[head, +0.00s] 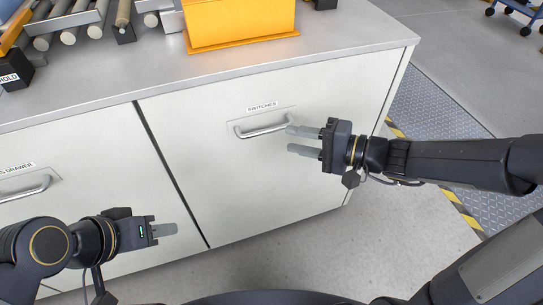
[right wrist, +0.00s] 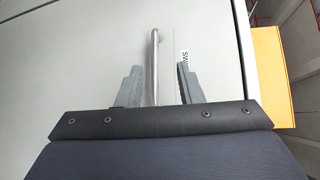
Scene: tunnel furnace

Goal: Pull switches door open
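The switches door (head: 250,170) is a pale cabinet front, shut flush with the cabinet, with a "SWITCHES" label near its top. Its silver bar handle (head: 262,129) sits under the label; the handle also shows in the right wrist view (right wrist: 154,65). My right gripper (head: 290,139) is at the right end of the handle. In the right wrist view its fingers (right wrist: 159,72) are apart, one on each side of the bar, with gaps between. My left gripper (head: 172,230) is low in front of the cabinet, away from the handle; its fingers overlap in view.
A drawer front with a similar handle (head: 25,188) is at the left. The grey worktop (head: 340,35) above carries a yellow bin (head: 240,22) and several rollers. Open floor lies right of the cabinet, with a metal floor plate (head: 440,100) edged in yellow-black tape.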

